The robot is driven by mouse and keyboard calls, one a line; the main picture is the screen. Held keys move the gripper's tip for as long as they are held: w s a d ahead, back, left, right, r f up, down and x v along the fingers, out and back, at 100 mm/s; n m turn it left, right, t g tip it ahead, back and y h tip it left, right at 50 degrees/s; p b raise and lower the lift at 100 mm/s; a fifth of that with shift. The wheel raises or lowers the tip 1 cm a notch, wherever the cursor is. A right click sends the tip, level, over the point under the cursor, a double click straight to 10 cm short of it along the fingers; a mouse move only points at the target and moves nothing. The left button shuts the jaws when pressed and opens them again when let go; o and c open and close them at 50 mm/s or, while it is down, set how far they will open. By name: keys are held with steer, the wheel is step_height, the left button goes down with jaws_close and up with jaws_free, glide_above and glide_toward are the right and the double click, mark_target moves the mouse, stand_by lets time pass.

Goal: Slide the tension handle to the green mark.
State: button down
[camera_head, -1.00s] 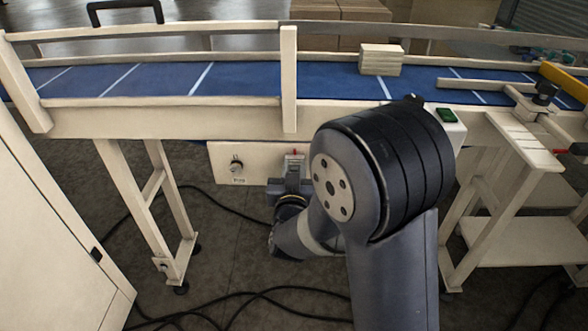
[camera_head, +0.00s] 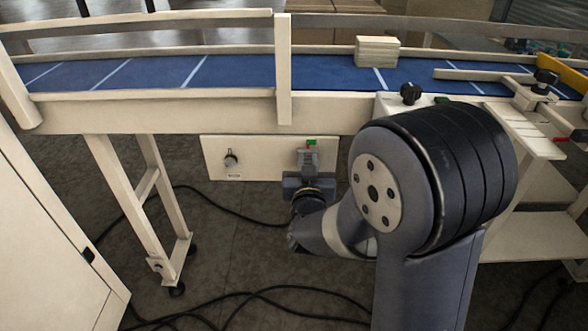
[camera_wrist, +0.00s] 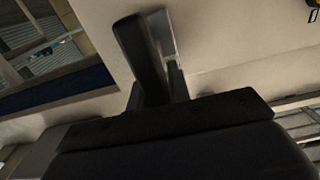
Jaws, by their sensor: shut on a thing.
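A pale panel (camera_head: 262,160) hangs under the conveyor's front rail. A small green mark (camera_head: 311,142) shows near the panel's upper right edge. My gripper (camera_head: 309,158) is at the panel's right part, just below the green mark, and is shut on the tension handle. The handle itself is mostly hidden by the jaws, so its exact offset from the mark cannot be told. In the wrist view, my dark gripper (camera_wrist: 155,75) reaches to the pale panel surface (camera_wrist: 225,35), beside a grey metal strip (camera_wrist: 161,38). The green mark does not show there.
A knob (camera_head: 231,160) sits on the panel's left part. The blue conveyor belt (camera_head: 235,72) runs above and carries a pale block (camera_head: 377,51). A conveyor leg (camera_head: 122,195) stands left of the panel. Black cables (camera_head: 265,294) lie on the floor.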

steer(key=shift+d, duration=0.5)
steer(key=c, duration=1.3)
jaws_free()
steer(key=shift+a, duration=0.1)
steer(key=s, duration=1.1)
steer(key=shift+a, duration=0.15)
steer(key=shift+w, duration=0.15)
